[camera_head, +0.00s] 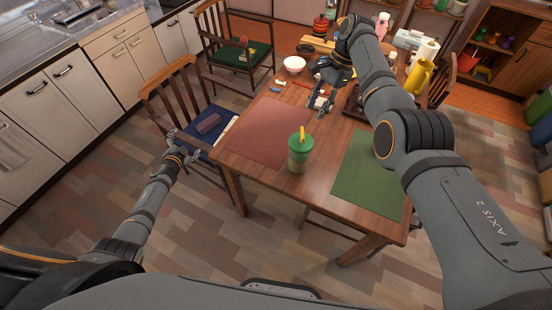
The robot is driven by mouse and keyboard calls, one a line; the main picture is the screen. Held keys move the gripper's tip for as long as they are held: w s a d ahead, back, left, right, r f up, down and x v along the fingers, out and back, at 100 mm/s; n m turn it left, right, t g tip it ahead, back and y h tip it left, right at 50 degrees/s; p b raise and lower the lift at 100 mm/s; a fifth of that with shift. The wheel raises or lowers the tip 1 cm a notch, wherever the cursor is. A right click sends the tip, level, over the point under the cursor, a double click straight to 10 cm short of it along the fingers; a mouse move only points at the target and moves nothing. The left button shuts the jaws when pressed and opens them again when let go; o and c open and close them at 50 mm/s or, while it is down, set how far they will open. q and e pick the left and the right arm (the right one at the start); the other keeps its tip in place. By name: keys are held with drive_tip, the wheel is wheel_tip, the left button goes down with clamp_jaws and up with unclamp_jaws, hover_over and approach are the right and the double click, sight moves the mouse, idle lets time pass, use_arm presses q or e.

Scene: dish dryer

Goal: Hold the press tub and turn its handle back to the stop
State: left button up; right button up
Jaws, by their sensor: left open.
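The press tub, a container with a green lid (300,143) and a pale body (298,164), stands upright on the table near its front edge. Its yellow handle (302,132) sticks up from the lid. My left gripper (184,150) is open and empty, left of the table beside the blue-seated chair, well apart from the tub. My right gripper (321,104) points down over the table behind the tub, apart from it. Small items lie around its fingers, and I cannot tell whether it is open or holds something.
A reddish mat (262,130) lies left of the tub and a green mat (366,178) right of it. A white bowl (294,65), a yellow jug (418,76) and other items crowd the back. A chair (207,122) with a dark block on it stands left of the table.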

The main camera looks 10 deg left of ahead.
sight(299, 154)
use_arm(q)
drive_tip(key=d+r+h, duration=0.1)
drive_tip(key=d, duration=0.2)
drive_tip(key=w+d+r+h, duration=0.1)
drive_tip(key=d+h, duration=0.1)
drive_tip(key=d, duration=0.2)
drive_tip(key=d+t+h, duration=0.1)
drive_tip(key=d, duration=0.3)
drive_tip(key=shift+w+d+r+m, duration=0.25)
drive_tip(key=shift+w+r+m, duration=0.05)
drive_tip(key=shift+r+m, duration=0.1)
drive_tip(key=s+d+r+g+h, duration=0.2)
drive_tip(key=s+d+g+h, duration=0.15)
drive_tip(key=d, duration=0.95)
drive_tip(key=s+d+r+g+h, duration=0.1)
drive_tip(key=s+d+g+h, duration=0.3)
drive_tip(key=d, duration=0.9)
drive_tip(key=shift+m+t+h, duration=0.3)
drive_tip(key=shift+t+h, duration=0.05)
drive_tip(key=shift+t, duration=0.4)
drive_tip(key=x, duration=0.9)
drive_tip(key=shift+w+d+f, duration=0.1)
drive_tip(key=shift+d, duration=0.2)
